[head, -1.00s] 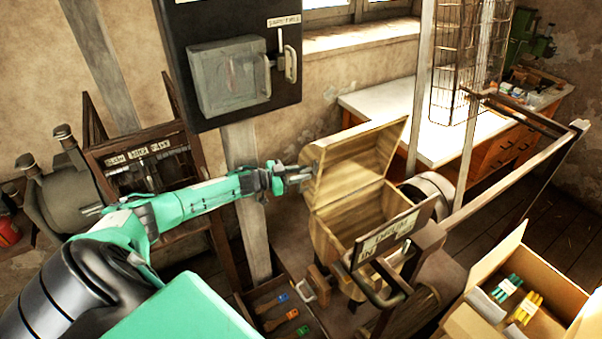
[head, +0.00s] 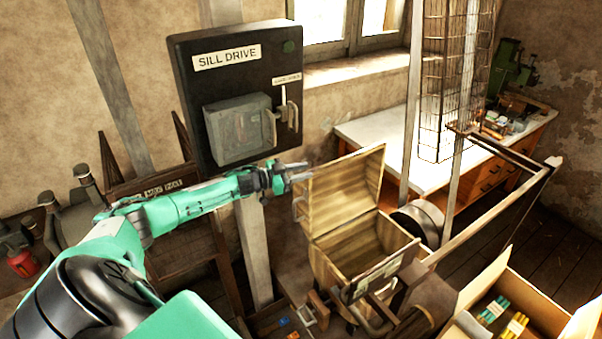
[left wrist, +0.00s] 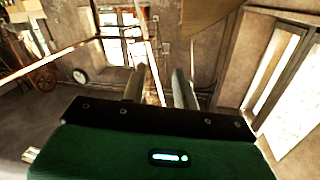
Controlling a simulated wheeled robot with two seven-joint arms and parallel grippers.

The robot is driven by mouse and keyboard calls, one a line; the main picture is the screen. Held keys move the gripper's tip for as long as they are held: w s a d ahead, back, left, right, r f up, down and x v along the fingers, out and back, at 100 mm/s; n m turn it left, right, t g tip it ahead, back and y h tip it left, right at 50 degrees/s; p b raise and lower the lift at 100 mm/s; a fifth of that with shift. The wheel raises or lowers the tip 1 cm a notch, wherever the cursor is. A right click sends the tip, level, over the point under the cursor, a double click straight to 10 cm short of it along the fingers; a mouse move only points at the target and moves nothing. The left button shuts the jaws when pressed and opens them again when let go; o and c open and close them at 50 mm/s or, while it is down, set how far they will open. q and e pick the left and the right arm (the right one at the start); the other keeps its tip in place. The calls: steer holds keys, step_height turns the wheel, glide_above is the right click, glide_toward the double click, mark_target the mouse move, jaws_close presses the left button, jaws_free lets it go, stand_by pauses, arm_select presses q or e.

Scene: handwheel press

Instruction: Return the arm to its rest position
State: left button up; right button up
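My left arm reaches in from the left of the head view, stretched toward the middle. My left gripper (head: 294,174) is beside the raised lid of a wooden chest, and its two fingers are apart with nothing between them. In the left wrist view the fingers of the left gripper (left wrist: 158,90) also stand apart and empty, with the room behind them. I cannot tell from the head view whether the fingertips touch the lid. My right gripper does not show in either view.
The open wooden chest (head: 352,245) stands right of the gripper. A black "SILL DRIVE" box (head: 186,75) with a lever hangs on the wall above the arm. A cardboard box (head: 555,312) is at lower right. A white-topped bench (head: 390,150) stands behind.

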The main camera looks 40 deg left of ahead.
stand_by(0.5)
